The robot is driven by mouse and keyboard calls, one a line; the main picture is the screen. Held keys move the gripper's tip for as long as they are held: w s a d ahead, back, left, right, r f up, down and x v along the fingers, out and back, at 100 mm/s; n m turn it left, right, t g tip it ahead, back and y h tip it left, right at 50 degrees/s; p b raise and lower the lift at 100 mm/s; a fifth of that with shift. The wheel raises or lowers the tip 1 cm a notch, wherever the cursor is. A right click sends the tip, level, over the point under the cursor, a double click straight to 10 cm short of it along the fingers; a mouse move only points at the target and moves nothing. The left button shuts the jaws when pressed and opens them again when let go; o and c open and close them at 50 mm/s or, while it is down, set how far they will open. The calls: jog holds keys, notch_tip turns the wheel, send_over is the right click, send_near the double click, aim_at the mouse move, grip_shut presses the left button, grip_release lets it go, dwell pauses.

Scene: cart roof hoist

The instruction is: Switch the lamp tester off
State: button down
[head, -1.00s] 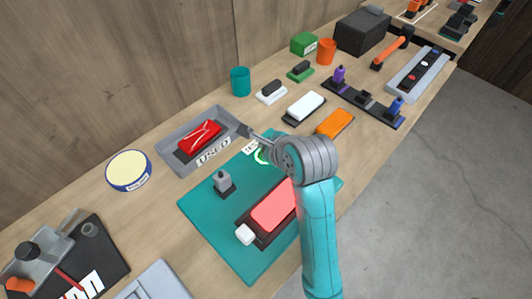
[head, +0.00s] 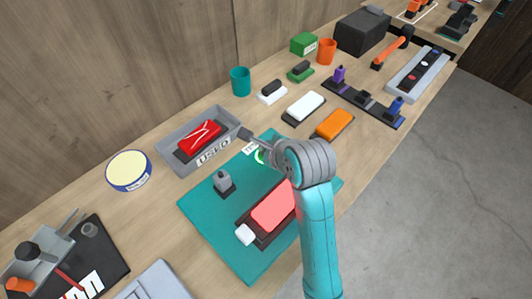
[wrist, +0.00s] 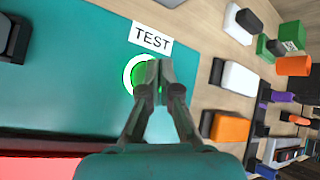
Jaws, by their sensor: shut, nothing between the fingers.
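A green round button (wrist: 133,76) with a white ring sits on a teal board (wrist: 80,95), beside a white label reading TEST (wrist: 150,38). In the head view the button (head: 259,157) is partly hidden by my arm. My gripper (wrist: 159,72) is shut and empty. In the wrist view its fingertips overlap the right part of the button; I cannot tell whether they touch it. In the head view my gripper (head: 246,134) shows near the corner of a grey tray. A pink-red block in a dark holder (head: 272,210) lies on the teal board (head: 215,230), partly behind my arm.
The grey tray (head: 168,140) labelled USED holds a red block (head: 200,136). A small grey post (head: 223,181) stands on the board. White (head: 305,105) and orange (head: 335,122) blocks lie to the right. A teal cup (head: 240,80) stands behind.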

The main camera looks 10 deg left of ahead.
jog(key=shift+f, duration=0.4)
dwell(0.3)
jog(key=shift+r, duration=1)
jog(key=shift+r, duration=3)
